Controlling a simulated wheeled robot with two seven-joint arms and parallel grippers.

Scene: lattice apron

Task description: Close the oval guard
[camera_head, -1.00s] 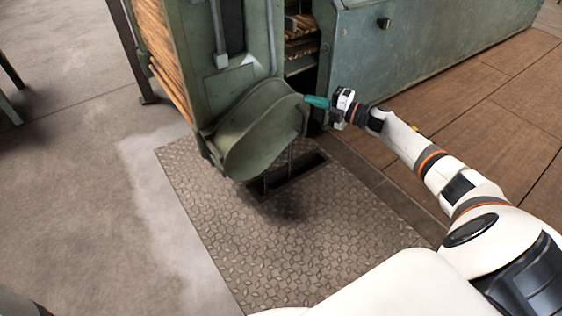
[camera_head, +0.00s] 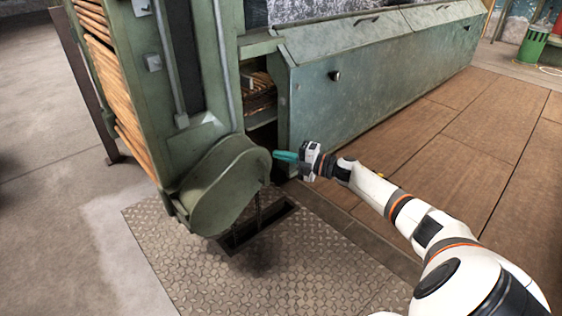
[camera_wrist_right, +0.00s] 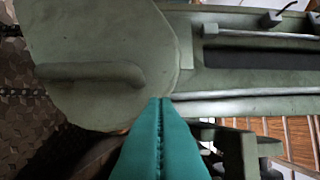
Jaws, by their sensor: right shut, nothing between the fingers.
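The oval guard (camera_head: 226,186) is a green rounded metal cover at the lower end of the green machine frame (camera_head: 200,75). A chain hangs beside it over a dark floor slot. In the right wrist view the guard (camera_wrist_right: 100,45) shows its flat face with a raised bar handle (camera_wrist_right: 92,73). My right gripper (camera_head: 276,155) has teal fingers, shut and empty, with the tips at the guard's right edge. In the right wrist view the fingertips (camera_wrist_right: 160,101) overlap the guard's lower rim; I cannot tell whether they touch. My left gripper is out of view.
A long green cabinet (camera_head: 380,65) runs back to the right of the frame. A patterned metal floor plate (camera_head: 190,265) with a dark slot (camera_head: 255,228) lies below the guard. Wooden floor boards (camera_head: 480,130) are clear at right. A green bin (camera_head: 532,45) stands far right.

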